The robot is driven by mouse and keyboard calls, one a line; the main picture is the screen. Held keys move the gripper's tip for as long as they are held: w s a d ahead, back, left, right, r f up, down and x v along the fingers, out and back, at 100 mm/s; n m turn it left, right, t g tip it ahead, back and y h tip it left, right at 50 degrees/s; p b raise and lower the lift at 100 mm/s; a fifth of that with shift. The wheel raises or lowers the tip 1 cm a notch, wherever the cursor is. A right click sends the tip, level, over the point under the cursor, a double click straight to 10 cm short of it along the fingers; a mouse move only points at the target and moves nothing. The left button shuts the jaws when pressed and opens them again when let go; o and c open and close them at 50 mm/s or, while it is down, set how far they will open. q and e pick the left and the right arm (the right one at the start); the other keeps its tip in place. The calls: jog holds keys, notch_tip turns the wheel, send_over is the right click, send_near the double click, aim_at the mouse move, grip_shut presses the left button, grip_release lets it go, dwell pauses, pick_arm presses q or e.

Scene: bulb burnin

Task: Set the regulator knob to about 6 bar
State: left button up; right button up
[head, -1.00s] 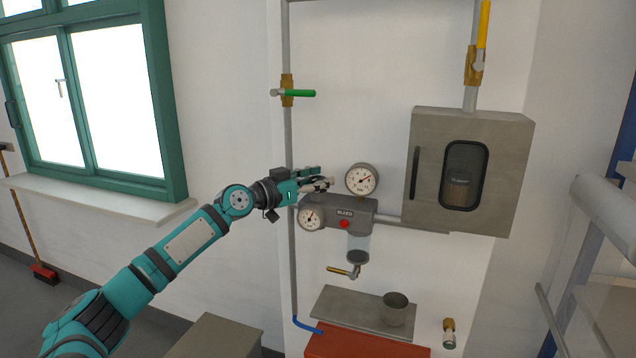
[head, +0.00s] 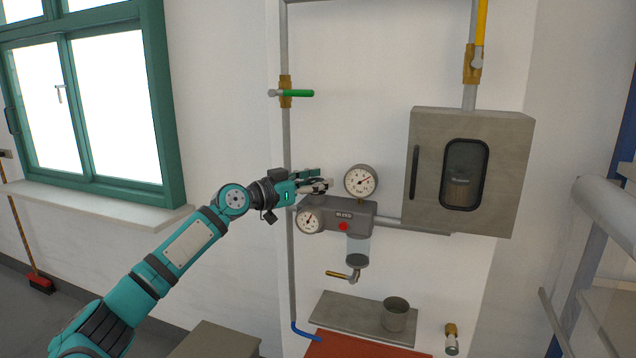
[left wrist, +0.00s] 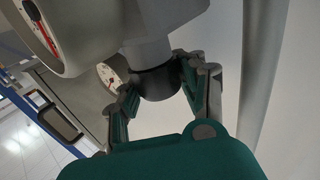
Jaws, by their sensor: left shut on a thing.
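My left gripper (head: 322,186) reaches in from the left to the grey regulator unit (head: 352,208) on the wall. In the left wrist view its fingers (left wrist: 160,78) are closed around the dark round regulator knob (left wrist: 157,84), which sits at the end of a grey body. In the head view the gripper hides the knob. An upper gauge (head: 360,181) stands just right of the fingertips, its red needle pointing up and right. A lower gauge (head: 309,219) is below the gripper. Both scales are too small to read surely. My right gripper is not in view.
A red button (head: 343,226) and a clear bowl (head: 358,248) with a drain lever (head: 340,274) are on the unit. A grey cabinet (head: 425,130) hangs at right. A green-handled valve (head: 298,93) is above. A shelf with a metal cup (head: 396,314) is below.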

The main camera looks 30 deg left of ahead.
pick_arm(q)
jog(key=shift+f, duration=0.1)
dwell(0.3)
jog(key=o, duration=1.3)
jog(key=shift+s+a, duration=0.1)
jog(key=shift+c, duration=0.2)
jog(key=v, duration=1.2)
